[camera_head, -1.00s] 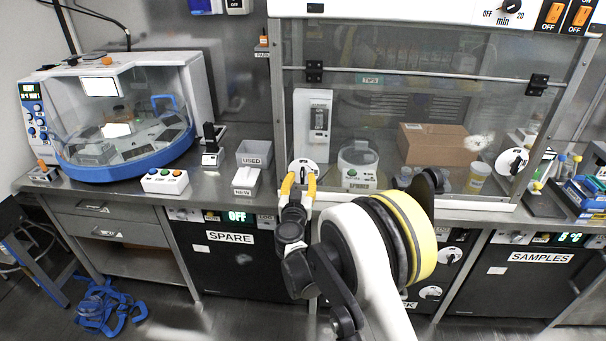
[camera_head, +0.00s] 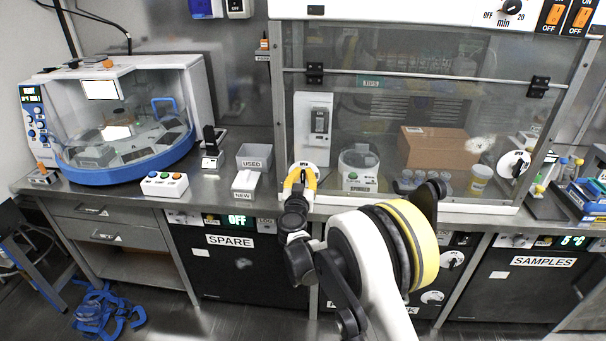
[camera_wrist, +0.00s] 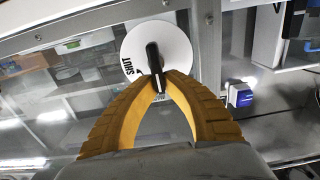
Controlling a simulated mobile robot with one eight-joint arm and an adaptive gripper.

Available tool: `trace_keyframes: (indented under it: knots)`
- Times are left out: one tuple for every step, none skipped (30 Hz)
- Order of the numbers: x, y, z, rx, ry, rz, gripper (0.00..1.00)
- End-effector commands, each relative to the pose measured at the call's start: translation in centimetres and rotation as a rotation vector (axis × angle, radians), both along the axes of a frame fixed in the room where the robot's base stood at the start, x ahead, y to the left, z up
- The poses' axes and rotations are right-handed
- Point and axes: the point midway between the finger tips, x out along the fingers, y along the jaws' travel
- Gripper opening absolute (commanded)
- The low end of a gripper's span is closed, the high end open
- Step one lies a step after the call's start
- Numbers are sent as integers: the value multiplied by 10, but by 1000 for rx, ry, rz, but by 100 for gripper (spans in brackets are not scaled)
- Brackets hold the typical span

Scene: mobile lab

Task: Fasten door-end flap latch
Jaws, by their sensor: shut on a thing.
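The latch is a round white dial (camera_wrist: 172,45) with a black handle (camera_wrist: 153,58) and the word SHUT on its left side in the wrist view. In the head view the dial (camera_head: 313,171) sits at the lower left corner of the cabinet's clear front, partly hidden by my gripper. My gripper (camera_wrist: 160,78) has yellow fingers, closed together on the black handle. In the head view my gripper (camera_head: 301,175) reaches up to the dial from below. A second dial (camera_head: 514,164) of the same kind is at the lower right of the clear front.
Behind the clear front (camera_head: 380,110) are a brown box (camera_head: 437,147) and a small white device (camera_head: 358,166). Left on the counter stand a USED bin (camera_head: 254,156), a button box (camera_head: 165,184) and a blue-and-white machine (camera_head: 120,125). Blue straps (camera_head: 105,312) lie on the floor.

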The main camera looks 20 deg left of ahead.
Motion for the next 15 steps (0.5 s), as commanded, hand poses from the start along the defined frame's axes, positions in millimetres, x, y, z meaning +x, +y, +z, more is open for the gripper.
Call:
trace_keyframes:
  knots:
    - [0, 0, 0, 6, 1, 0, 0]
    - [0, 0, 0, 11, 3, 0, 0]
    - [0, -1, 0, 19, 5, 0, 0]
    - [1, -1, 0, 28, 7, 0, 0]
    - [1, -1, 0, 39, 9, 0, 0]
    - [1, -2, 0, 54, 13, 0, 0]
    - [1, -2, 0, 70, 17, 0, 0]
    - [1, -3, 0, 85, 20, 0, 0]
    - [1, -3, 0, 109, 26, -1, 0]
    - [2, -4, 0, 129, 31, -1, 0]
    - [2, -4, -1, 150, 36, -1, 0]
    - [2, -5, -1, 180, 43, -1, 0]
    - [2, -6, -1, 204, 49, -1, 0]
    - [2, -7, -1, 230, 55, -1, 0]
    - [3, -7, -2, 265, 64, -1, 0]
